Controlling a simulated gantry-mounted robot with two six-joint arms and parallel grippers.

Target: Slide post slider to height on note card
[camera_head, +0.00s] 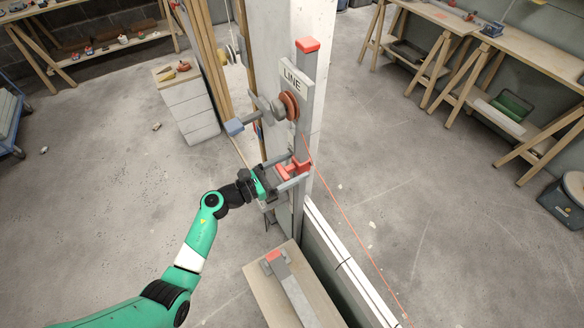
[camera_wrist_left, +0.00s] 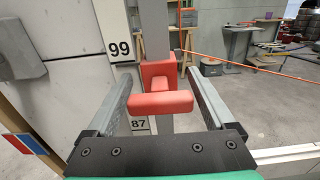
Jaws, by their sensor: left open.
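The red post slider (camera_head: 303,165) sits on the upright grey post (camera_head: 304,105) beneath the LINE sign (camera_head: 295,80). In the left wrist view its red handle (camera_wrist_left: 160,104) stands out toward me. My left gripper (camera_head: 293,170) is open, with one finger on each side of the slider; visible gaps remain between the fingers and the handle. White number labels show in the wrist view, 99 (camera_wrist_left: 119,48) above the slider and 87 (camera_wrist_left: 139,124) below. I cannot make out a note card. My right gripper is not in view.
An orange line (camera_head: 345,215) runs down to the right. A low bench (camera_head: 257,280) stands in front. Open floor lies left and right.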

